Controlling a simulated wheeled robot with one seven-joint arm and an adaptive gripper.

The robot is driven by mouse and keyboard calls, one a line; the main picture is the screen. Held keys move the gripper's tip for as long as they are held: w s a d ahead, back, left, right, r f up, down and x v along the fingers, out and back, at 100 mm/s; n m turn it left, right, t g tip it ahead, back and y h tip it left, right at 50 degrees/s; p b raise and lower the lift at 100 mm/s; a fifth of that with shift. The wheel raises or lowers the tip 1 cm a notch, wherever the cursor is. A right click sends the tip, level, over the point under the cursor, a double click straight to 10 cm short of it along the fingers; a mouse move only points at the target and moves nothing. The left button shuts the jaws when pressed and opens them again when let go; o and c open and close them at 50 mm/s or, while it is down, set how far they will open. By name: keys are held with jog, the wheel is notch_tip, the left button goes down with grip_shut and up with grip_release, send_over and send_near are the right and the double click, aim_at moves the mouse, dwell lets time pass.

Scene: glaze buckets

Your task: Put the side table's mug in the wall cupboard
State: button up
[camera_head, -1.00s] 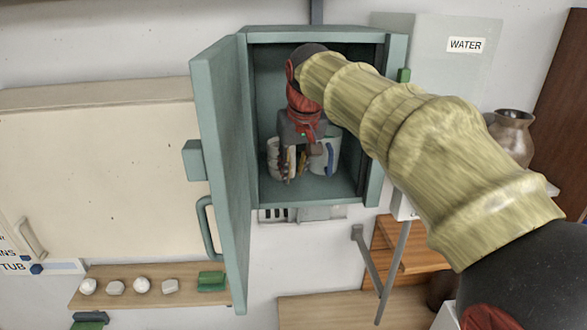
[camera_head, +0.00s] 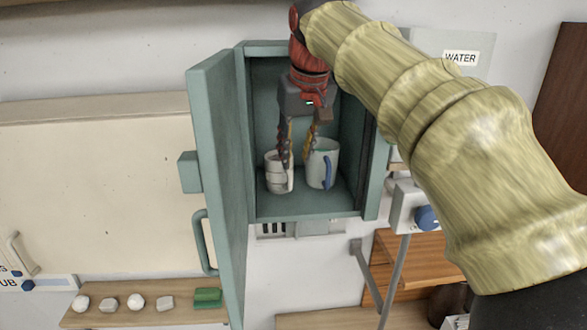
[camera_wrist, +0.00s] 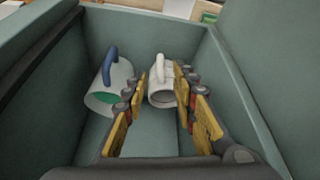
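Two mugs stand upright on the floor of the green wall cupboard (camera_head: 305,208), whose door is open. A white ribbed mug (camera_head: 276,176) is on the left in the head view. A white mug with a blue handle (camera_head: 320,160) is on the right; the wrist view shows green inside it (camera_wrist: 103,101). My gripper (camera_head: 297,155) reaches into the cupboard from above, fingers apart and empty. In the wrist view the ribbed mug (camera_wrist: 163,93) shows between and beyond the fingers (camera_wrist: 165,105). I cannot tell whether a finger touches it.
The open cupboard door (camera_head: 218,180) stands out on the left. A shelf (camera_head: 130,316) with several pale lumps and a green block is at lower left. A grey box with a blue knob (camera_head: 427,217) and a wooden shelf (camera_head: 410,250) are at lower right.

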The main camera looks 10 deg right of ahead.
jog(key=s+d+f+m, duration=0.1)
jog(key=s+d+f, duration=0.3)
jog(key=s, duration=0.3)
jog(key=s+d+f, duration=0.3)
jog(key=s, duration=0.4)
jog(key=s+d+f, duration=0.2)
jog(key=s+f, duration=0.5)
jog(key=f, duration=0.3)
jog(key=s+d+f+m+t, duration=0.1)
jog(key=s+d+f, duration=0.2)
jog(key=s+f, duration=0.5)
jog(key=shift+s+f+m+h, duration=0.2)
jog(key=shift+f+m+h, duration=0.15)
jog(key=shift+f, duration=0.55)
jog(key=shift+f, duration=0.15)
